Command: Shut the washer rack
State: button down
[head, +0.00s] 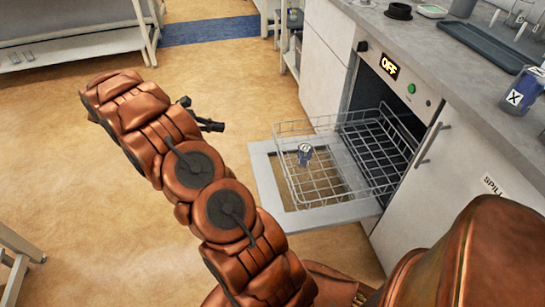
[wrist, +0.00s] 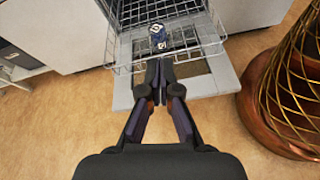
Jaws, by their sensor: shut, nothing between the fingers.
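The washer rack (head: 318,178) is a wire basket pulled out of the washer (head: 405,95) under the counter. It sits over the lowered washer door (head: 268,185). A small blue labelled container (head: 305,153) is in the rack near its outer end. In the wrist view the rack (wrist: 205,45) and the blue container (wrist: 158,37) lie ahead of the fingertips. My gripper (head: 215,126) is shut and empty, in front of the rack's outer end. In the wrist view my gripper (wrist: 160,68) overlaps the rack's front edge; I cannot tell whether it touches.
The grey counter (head: 445,50) runs above the washer and holds a dark tray (head: 485,45) and a blue labelled bottle (head: 522,92).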

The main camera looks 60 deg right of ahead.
jog(key=w+d+f+n+g+h+b, duration=0.15)
jog(key=d+f+b, duration=0.4)
jog(key=f, duration=0.75)
jog(key=g+h+b, duration=0.1)
jog(key=g+b, duration=0.1)
jog(key=b, duration=0.1)
send_near(279, 149)
jog(key=shift+n, duration=0.45)
jog(key=b+x, duration=0.1)
jog(key=x, duration=0.1)
jog(key=b+x, duration=0.1)
jog(key=x, duration=0.1)
jog(key=b+x, duration=0.1)
jog(key=x, duration=0.1)
jog(key=shift+s+a+r+b, duration=0.2)
jog(key=shift+a+r+b, duration=0.1)
jog(key=shift+b, duration=0.1)
jog(key=shift+s+d, duration=0.4)
jog(key=shift+s+d+r, duration=0.1)
